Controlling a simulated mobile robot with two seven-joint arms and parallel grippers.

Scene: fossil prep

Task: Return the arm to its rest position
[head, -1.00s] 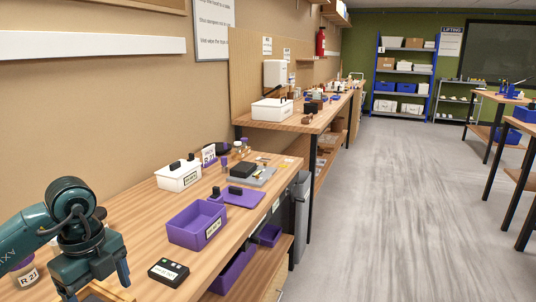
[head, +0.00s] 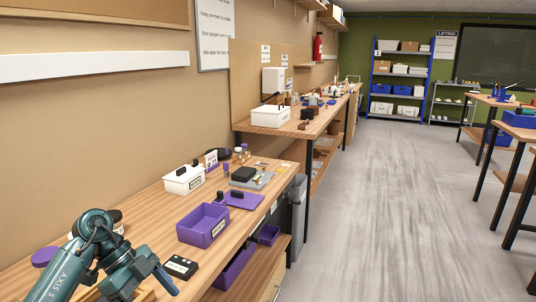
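My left arm comes in at the lower left of the head view, over the near end of the wooden workbench (head: 150,210). Its gripper (head: 147,288) points down and to the right, close to the bottom edge of the picture. Its fingers look spread, with nothing seen between them, though the lower finger is partly hidden. A small black device (head: 181,267) lies on the bench just right of the gripper, apart from it. My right arm and gripper are out of view.
A purple bin (head: 203,232) stands beyond the device, with a white lidded box (head: 184,180) and purple mat (head: 243,200) farther back. A purple round lid (head: 44,256) sits left of my arm. Grey floor (head: 390,210) right of the bench is clear.

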